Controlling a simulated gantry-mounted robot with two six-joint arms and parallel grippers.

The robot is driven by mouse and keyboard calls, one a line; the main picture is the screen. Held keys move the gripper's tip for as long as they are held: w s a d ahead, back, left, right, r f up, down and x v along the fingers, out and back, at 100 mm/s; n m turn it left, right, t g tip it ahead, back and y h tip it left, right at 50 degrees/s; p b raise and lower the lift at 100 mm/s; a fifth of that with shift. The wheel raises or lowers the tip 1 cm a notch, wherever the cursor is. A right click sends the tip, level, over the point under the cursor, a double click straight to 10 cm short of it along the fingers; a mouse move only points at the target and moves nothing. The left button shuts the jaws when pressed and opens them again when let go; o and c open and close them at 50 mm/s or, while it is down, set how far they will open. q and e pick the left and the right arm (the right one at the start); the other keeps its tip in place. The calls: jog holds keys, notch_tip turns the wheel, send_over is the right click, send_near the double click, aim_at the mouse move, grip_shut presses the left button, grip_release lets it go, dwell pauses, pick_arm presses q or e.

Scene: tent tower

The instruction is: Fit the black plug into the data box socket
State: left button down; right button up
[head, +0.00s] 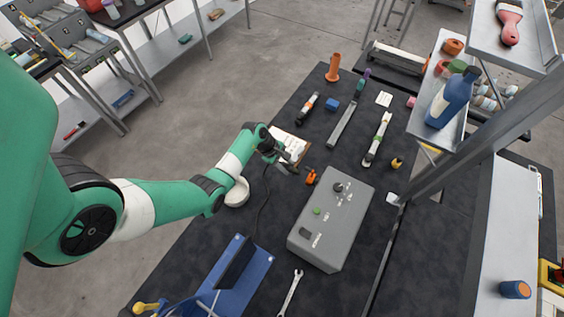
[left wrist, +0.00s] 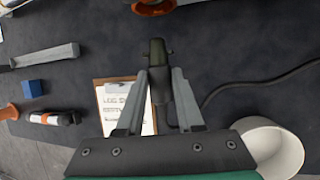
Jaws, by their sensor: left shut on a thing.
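My left gripper (head: 285,165) is over the dark table beside the clipboard, left of the grey data box (head: 318,238). In the left wrist view the left gripper (left wrist: 160,78) is shut on the black plug (left wrist: 157,58), whose tip points away from the fingers. In the head view the plug is small and dark at the fingertips, hard to separate from them. A black cable (head: 261,212) runs down from there across the table. The box's top face carries several round fittings and a green part (head: 317,211); which one is the socket I cannot tell. My right gripper is not in view.
A small orange object (head: 311,177) stands between my gripper and the box. A clipboard (head: 297,143) and a white bowl (head: 237,194) are close to my arm. A blue holder (head: 250,276) and a wrench (head: 291,291) lie in front. A metal shelf post rises right of the box.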

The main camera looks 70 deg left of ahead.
aim_at(296, 171)
pick_arm(q)
jog(key=shift+w+d, duration=1.15)
jog(key=shift+d, duration=0.15)
jog(key=shift+p, duration=0.65)
dwell(0.4)
jog(key=shift+w+d, duration=0.95)
jog(key=shift+d, duration=0.05)
dwell(0.5)
jog(key=shift+c, duration=2.3)
grip_release()
